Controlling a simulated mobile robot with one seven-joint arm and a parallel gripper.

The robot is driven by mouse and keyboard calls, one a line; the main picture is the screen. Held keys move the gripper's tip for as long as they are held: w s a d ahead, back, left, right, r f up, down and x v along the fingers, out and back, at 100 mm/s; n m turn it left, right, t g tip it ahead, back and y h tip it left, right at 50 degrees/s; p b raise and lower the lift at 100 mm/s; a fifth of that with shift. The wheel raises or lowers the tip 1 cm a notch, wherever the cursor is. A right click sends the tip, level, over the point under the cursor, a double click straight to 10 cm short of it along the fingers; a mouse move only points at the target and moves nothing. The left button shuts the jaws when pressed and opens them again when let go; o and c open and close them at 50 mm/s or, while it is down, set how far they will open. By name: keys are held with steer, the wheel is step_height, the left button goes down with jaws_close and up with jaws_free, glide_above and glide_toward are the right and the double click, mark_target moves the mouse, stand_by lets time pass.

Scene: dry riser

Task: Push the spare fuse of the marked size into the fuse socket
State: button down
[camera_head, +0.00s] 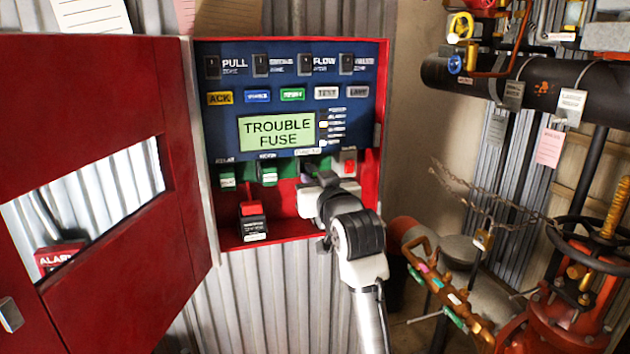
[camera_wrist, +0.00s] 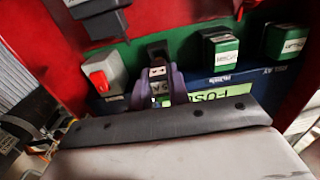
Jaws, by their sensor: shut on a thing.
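My gripper (camera_wrist: 158,90) is shut on a small fuse (camera_wrist: 157,87), held between its purple fingers in the wrist view. The fuse has a pale end and a side label that seems to read "5A". A dark fuse socket (camera_wrist: 157,50) is just beyond it on the green strip. The fuse lines up closely with the socket; whether they touch, I cannot tell. In the head view my gripper (camera_head: 308,172) is at the lower middle of the open red panel (camera_head: 383,110), hiding the fuse and most of the socket.
The panel display (camera_head: 277,132) reads "TROUBLE FUSE". Green-and-white relay blocks (camera_head: 227,178) sit left of my gripper, and a red switch (camera_head: 349,167) is close on its right. A black block (camera_head: 254,228) is below left. The red door (camera_head: 90,200) stands open at left; pipes and a valve crowd the right.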

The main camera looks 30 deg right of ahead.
mark_target(310, 174)
steer(key=shift+p+x, duration=0.45)
steer(key=shift+x, duration=1.35)
steer(key=c, duration=1.3)
jaws_free()
steer(key=shift+o, duration=0.2)
steer(key=b+v, duration=0.3)
steer(key=v, duration=1)
steer(key=shift+s, duration=0.4)
steer(key=shift+a, duration=0.1)
